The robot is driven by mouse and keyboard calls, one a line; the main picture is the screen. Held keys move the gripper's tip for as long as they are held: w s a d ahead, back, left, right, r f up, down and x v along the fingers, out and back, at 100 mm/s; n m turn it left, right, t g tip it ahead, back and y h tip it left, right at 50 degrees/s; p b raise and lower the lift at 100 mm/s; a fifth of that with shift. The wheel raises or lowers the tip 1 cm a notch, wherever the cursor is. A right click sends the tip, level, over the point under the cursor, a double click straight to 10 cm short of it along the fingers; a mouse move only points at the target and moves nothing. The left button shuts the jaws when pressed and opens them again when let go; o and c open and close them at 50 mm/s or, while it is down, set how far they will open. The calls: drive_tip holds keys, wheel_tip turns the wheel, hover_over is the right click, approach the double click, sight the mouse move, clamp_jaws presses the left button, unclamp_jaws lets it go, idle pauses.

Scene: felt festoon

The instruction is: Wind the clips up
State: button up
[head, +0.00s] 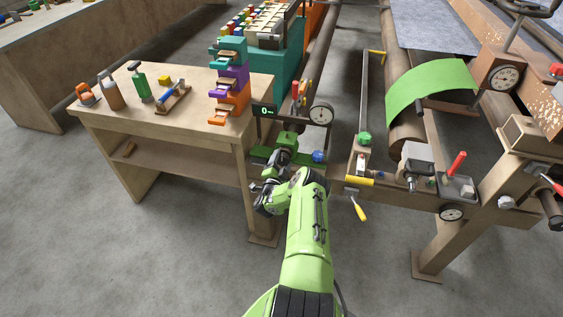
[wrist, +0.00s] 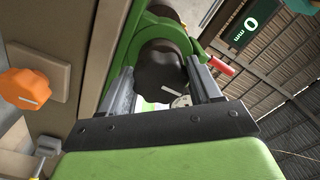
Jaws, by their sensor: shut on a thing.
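A black ribbed knob (wrist: 160,75) with a white mark sits on a green bracket (wrist: 190,45) in the wrist view. My gripper (wrist: 162,88) is shut on the knob, one grey finger on each side. In the head view my gripper (head: 268,190) is at the machine's near end, beside the workbench; its fingertips and the knob are hard to make out there. A dark display (wrist: 254,22) reads 0 mm; it also shows in the head view (head: 264,110). I cannot pick out the clips with certainty.
The wooden workbench (head: 180,125) stands close on the left, with tools and stacked teal, purple and orange pieces (head: 231,80). A dial gauge (head: 321,114) and a blue knob (head: 319,156) are near my arm. An orange knob (wrist: 24,88) is left of my gripper in the wrist view.

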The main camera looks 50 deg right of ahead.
drive_tip(key=shift+w+a+f, duration=0.1)
drive_tip(key=shift+a, duration=0.05)
drive_tip(key=o, duration=0.9)
drive_tip(key=shift+o, duration=0.4)
drive_tip(key=p+v, duration=0.6)
drive_tip(key=v, duration=0.9)
drive_tip(key=shift+s+a+p, duration=0.25)
drive_tip(key=shift+a+p, duration=0.05)
